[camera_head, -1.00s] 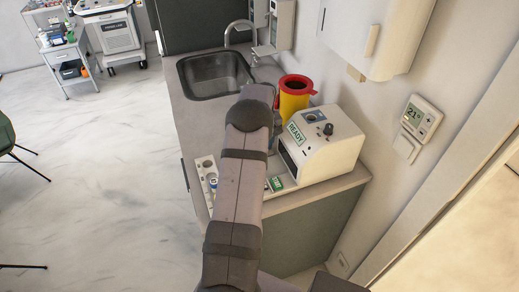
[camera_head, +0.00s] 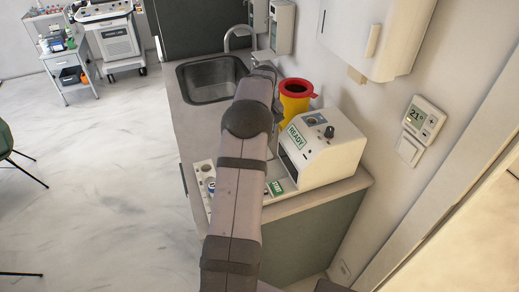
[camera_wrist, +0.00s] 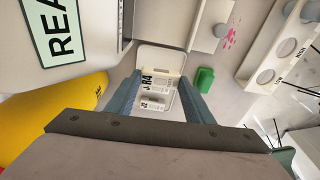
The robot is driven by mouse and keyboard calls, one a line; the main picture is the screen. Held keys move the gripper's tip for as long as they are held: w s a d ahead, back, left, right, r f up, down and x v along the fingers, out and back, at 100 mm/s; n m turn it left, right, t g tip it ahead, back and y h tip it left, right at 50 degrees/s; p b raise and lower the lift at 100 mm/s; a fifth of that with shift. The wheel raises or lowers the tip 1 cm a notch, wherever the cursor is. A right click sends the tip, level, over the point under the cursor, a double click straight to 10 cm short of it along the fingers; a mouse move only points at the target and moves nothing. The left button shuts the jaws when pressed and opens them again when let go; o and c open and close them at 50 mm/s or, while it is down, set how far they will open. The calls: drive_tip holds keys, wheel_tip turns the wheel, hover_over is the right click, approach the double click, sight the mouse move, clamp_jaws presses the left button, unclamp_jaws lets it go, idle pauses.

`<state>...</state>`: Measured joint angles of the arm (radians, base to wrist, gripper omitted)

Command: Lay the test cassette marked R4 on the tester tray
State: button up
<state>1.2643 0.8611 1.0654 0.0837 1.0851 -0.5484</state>
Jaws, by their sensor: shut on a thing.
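The white test cassette marked R4 (camera_wrist: 150,84) is between the two blue-grey fingers of my gripper (camera_wrist: 158,90) in the wrist view. My gripper is shut on it. A pale tray with a raised, rounded rim (camera_wrist: 162,50) shows just beyond the cassette; I cannot tell whether they touch. The tester (camera_head: 322,150) is a white box with a green READY panel, on the counter right of my arm in the head view. Its READY panel also shows in the wrist view (camera_wrist: 58,30). In the head view my arm hides the gripper, cassette and tray.
A yellow bin with a red lid (camera_head: 295,98) stands behind the tester and shows close at lower left in the wrist view. A white rack with round holes (camera_wrist: 265,76) is at right there. A small green block (camera_wrist: 204,79) lies nearby. The sink (camera_head: 212,77) is at the back.

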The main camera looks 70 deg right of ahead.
drive_tip(key=shift+r+b, duration=0.4)
drive_tip(key=shift+r, duration=1.6)
drive_tip(key=shift+w+d+r, duration=0.15)
drive_tip(key=shift+r, duration=0.7)
drive_tip(key=shift+a+r, duration=0.25)
drive_tip(key=shift+r, duration=0.75)
drive_tip(key=s+a, duration=0.2)
drive_tip(key=m+g, duration=0.2)
drive_tip(key=m, duration=1.3)
hover_over(272, 171)
wheel_tip(272, 171, down, 3)
drive_tip(key=m, duration=0.3)
drive_tip(key=shift+w+a+g, duration=0.2)
drive_tip(key=shift+w+g, duration=0.1)
drive_tip(key=shift+w, duration=0.05)
drive_tip(key=shift+f+p, duration=1.4)
drive_tip(key=shift+f, duration=3.65)
